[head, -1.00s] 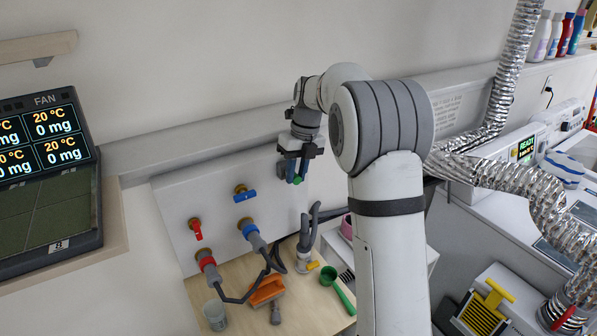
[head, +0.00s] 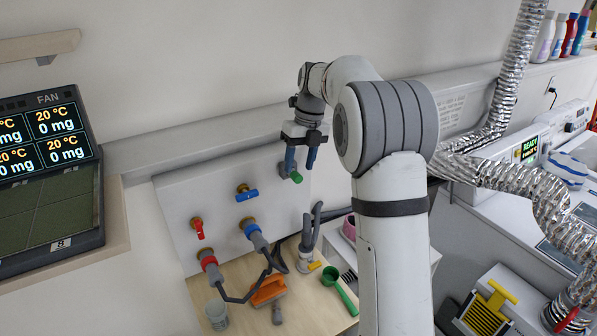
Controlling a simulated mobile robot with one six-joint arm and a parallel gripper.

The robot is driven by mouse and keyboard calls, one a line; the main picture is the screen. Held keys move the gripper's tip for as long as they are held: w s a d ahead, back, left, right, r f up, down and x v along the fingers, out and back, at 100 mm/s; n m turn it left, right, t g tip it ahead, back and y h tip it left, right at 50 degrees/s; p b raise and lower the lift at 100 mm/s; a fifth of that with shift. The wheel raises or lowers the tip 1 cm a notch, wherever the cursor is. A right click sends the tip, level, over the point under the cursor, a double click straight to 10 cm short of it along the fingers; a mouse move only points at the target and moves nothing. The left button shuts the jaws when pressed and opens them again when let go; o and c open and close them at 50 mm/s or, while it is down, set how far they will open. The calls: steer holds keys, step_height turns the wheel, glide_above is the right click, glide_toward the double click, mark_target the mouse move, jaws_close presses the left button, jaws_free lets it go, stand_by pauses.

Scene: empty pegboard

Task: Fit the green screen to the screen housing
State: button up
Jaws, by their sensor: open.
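No flat green screen can be picked out in the head view. A small green part (head: 296,177) is at the pale wall panel, in line with the red and blue taps, and looks like a tap handle. My gripper (head: 302,164) points down in front of the panel with its blue-grey fingers apart and nothing clearly held.
Red tap (head: 198,230), blue tap (head: 246,193) and hoses stand left of my gripper. Silver ducts (head: 520,185) cross the right side.

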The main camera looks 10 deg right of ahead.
steer(key=r, duration=0.2)
steer(key=d+r, duration=0.1)
steer(key=r, duration=0.1)
steer(key=shift+w+r, duration=0.15)
steer(key=shift+r, duration=0.2)
steer(key=shift+b, duration=0.3)
steer(key=s+f+n+t+h+b, duration=0.1)
steer(key=s+f+n+t+b, duration=0.2)
steer(key=s+n, duration=1.4)
steer(key=s+f+n+b, duration=0.1)
steer(key=s+f+n, duration=0.4)
steer(key=s+n, duration=0.2)
steer(key=s+f+n+t+h+b, duration=0.1)
steer(key=s+f+n+b, duration=0.1)
steer(key=s+f+n, duration=0.3)
steer(key=s+n, duration=0.3)
steer(key=s, duration=0.1)
steer(key=shift+a+f+b, duration=0.15)
steer(key=shift+f+b, duration=0.15)
